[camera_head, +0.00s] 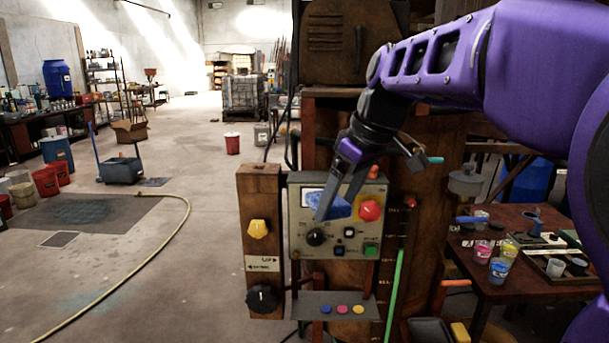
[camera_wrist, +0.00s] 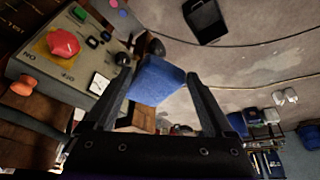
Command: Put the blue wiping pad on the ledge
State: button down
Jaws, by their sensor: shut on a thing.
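My gripper (camera_head: 336,205) is shut on the blue wiping pad (camera_head: 342,208) and holds it in front of the upper part of the grey control panel. In the wrist view the pad (camera_wrist: 157,80) sits between the two fingers. A narrow grey ledge (camera_head: 310,310) with several coloured discs on its face is below the panel, lower than the pad and apart from it. A part of this ledge shows at the top edge of the wrist view. I cannot tell whether the pad touches the panel.
The panel (camera_head: 297,235) carries a red button (camera_head: 370,210), a black knob (camera_head: 316,237) and a green button (camera_head: 371,250). A wooden post (camera_head: 258,190) with a yellow knob (camera_head: 258,229) stands at its left. A cluttered table (camera_head: 500,290) is at the right. Open floor lies left.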

jog(key=s+d+f+m+h, duration=0.1)
jog(key=d+f+m, duration=0.1)
jog(key=f, duration=0.9)
jog(key=s+d+f+m+t+h, duration=0.1)
jog(key=d+f+m, duration=0.2)
jog(key=f, duration=0.8)
jog(key=s+d+f+m+h, duration=0.1)
jog(key=d+f+m, duration=0.2)
jog(key=f, duration=0.9)
jog(key=shift+m, duration=0.8)
jog(key=shift+w+t, duration=0.1)
jog(key=shift+t, duration=0.2)
